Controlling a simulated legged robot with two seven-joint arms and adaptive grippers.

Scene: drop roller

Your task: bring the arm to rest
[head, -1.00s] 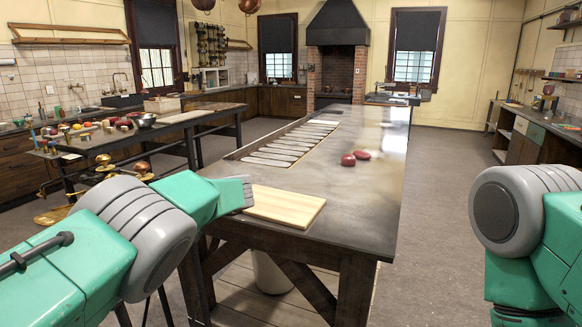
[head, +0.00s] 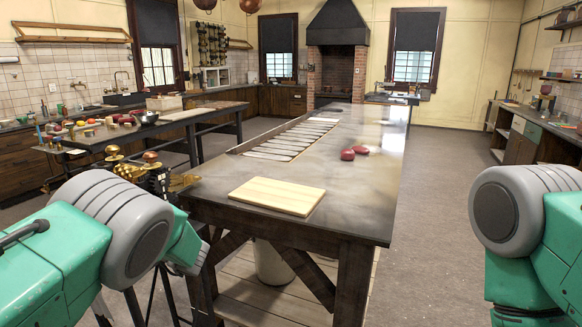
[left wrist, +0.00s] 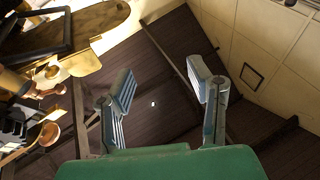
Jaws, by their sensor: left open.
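My left arm (head: 120,230) comes in from the left of the head view, bent down beside the long table's near left corner. Its fingers cannot be made out there. In the left wrist view my left gripper (left wrist: 163,90) is open, its two grey-blue ridged fingers wide apart with nothing between them. Dark floor lies beyond them. Part of my right arm (head: 530,220) shows at the right edge of the head view; its gripper is out of view. A pale wooden board (head: 277,196) lies flat on the table, clear of my left arm.
The long dark table (head: 330,205) fills the middle. Brass items (head: 150,157) stand close to my left arm. A side table (head: 205,110) stands left; floor at right is clear.

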